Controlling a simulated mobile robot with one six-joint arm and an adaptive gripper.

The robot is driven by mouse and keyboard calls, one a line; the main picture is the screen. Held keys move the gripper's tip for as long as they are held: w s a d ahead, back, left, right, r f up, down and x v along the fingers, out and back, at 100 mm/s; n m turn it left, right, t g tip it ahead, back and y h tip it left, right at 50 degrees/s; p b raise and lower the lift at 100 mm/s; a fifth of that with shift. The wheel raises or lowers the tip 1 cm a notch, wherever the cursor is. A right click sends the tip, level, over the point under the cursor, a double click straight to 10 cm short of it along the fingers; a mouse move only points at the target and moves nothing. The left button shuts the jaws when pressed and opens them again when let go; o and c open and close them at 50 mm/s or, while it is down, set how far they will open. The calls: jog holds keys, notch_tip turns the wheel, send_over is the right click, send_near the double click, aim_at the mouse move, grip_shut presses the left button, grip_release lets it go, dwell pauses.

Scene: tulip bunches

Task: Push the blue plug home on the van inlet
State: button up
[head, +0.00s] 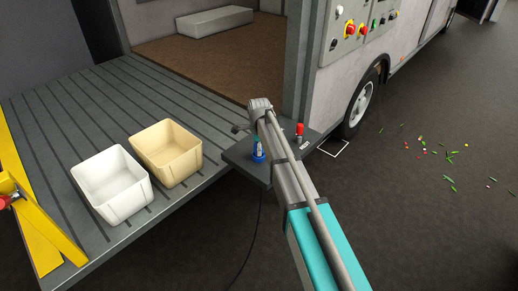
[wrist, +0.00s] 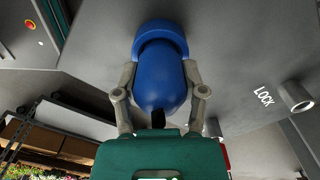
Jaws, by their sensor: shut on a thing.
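In the wrist view my gripper (wrist: 161,74) is shut on the blue plug (wrist: 162,92), with one grey finger on each side of its rounded body. A black cable end shows at the near end of the plug. The plug's wide blue collar (wrist: 160,40) faces the grey van panel (wrist: 95,45). The van inlet is hidden behind the plug, so I cannot tell how deep the plug sits.
A metal cylinder (wrist: 295,95) sticks out beside the word LOCK, right of the plug. White (head: 108,208) and tan (head: 182,178) bins sit on the ribbed platform.

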jog(key=o, duration=1.3)
jog(key=shift+c, duration=0.2)
jog(key=shift+r, duration=0.1)
jog(key=shift+r+p, duration=2.35)
jog(key=shift+p, duration=0.15)
jog(key=s+d+r+n+p, duration=0.3)
jog(key=s+d+n, duration=0.5)
jog(key=s+d, duration=0.3)
jog(key=s+d+r+n+p, duration=0.4)
jog(key=s+d+n, duration=0.4)
jog(key=s+d, duration=0.4)
jog(key=shift+s+d+n, duration=0.2)
jog(key=shift+s+n, duration=0.1)
jog(key=shift+s, duration=1.1)
